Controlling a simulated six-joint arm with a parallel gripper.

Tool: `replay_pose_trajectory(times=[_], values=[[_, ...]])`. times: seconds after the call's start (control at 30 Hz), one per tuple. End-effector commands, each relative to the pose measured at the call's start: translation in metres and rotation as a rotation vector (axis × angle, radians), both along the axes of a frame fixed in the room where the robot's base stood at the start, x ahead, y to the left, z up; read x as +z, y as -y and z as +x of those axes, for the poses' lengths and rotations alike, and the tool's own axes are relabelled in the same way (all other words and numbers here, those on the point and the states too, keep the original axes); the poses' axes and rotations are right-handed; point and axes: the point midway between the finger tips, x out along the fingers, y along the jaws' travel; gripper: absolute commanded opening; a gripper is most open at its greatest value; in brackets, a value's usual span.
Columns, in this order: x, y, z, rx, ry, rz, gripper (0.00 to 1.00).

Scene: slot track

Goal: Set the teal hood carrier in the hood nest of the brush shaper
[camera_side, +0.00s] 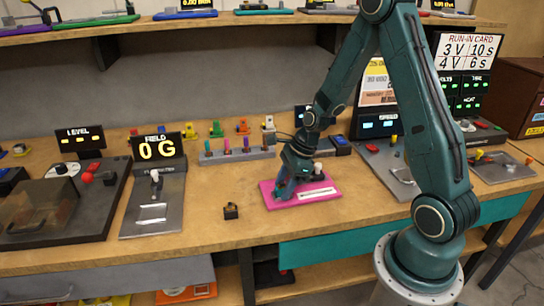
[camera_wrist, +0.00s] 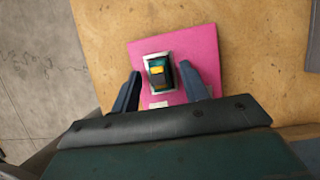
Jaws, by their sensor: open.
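A pink plate (camera_side: 272,205), apparently the brush shaper, lies on the bench; in the wrist view the plate (camera_wrist: 206,42) shows a pale-rimmed rectangular nest (camera_wrist: 147,62). A small block with teal, yellow and black parts, apparently the teal hood carrier (camera_wrist: 157,63), sits within that rim. I cannot tell whether it is fully seated. My gripper (camera_wrist: 161,75) is open, with one finger on either side of the block, and a gap shows on both sides. In the side view my gripper (camera_side: 284,190) is low over the plate's left part and hides the block.
A small black block (camera_side: 231,211) stands on bare bench left of the plate. A grey rack with coloured pegs (camera_side: 237,155) stands behind. The "0 G" field unit (camera_side: 158,150) is at left, and a grey plate with a lever (camera_side: 395,170) is at right. The bench front is clear.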

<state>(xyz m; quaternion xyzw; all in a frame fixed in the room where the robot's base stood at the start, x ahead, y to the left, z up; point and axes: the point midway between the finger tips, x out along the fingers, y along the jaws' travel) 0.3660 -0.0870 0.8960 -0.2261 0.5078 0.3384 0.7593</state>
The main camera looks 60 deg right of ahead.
Motion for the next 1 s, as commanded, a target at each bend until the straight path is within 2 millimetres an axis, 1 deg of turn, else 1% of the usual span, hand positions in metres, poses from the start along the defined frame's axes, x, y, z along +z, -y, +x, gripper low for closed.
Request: replay_pose_trajectory(times=[0.17, 0.37, 0.57, 1.0], values=[[0.005, 0.002, -0.001, -0.001, 0.003, -0.001, 0.45], [0.020, 0.006, -0.005, -0.002, 0.004, -0.001, 0.45], [0.044, 0.014, -0.011, -0.002, 0.005, -0.002, 0.45], [0.103, 0.032, -0.028, -0.002, 0.004, -0.002, 0.45]])
